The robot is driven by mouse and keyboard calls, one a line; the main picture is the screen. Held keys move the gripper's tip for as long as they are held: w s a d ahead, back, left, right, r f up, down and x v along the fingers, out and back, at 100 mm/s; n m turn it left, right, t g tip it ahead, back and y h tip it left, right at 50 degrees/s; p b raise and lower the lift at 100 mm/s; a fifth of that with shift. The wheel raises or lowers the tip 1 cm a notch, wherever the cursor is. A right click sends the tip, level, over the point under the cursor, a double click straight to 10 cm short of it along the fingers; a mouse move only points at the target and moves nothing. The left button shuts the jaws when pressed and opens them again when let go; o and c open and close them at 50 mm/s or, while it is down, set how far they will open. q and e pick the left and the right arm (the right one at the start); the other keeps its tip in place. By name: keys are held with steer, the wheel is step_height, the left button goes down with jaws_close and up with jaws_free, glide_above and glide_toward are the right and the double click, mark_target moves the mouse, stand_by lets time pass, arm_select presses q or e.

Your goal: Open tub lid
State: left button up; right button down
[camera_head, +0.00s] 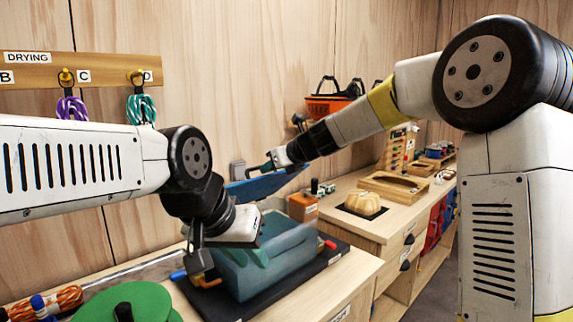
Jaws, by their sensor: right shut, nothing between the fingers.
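The tub (285,258) is a translucent blue-green box on a black mat (335,248). Its blue lid (268,186) is raised and tilted up behind the tub. My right gripper (262,168) is shut and empty at the lid's upper edge; I cannot tell whether it touches the lid. My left gripper (203,274) is low at the tub's left side, close to the wall. Its fingers are partly hidden, so I cannot tell whether it is open. My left wrist hides the tub's left rear part.
An orange box (303,207) stands behind the tub. A green disc (125,303) and coiled rope (66,297) lie at front left. An orange helmet (328,106) hangs on the wall.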

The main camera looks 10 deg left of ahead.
steer(key=shift+w+a+f, duration=0.2)
steer(key=shift+a, duration=0.1)
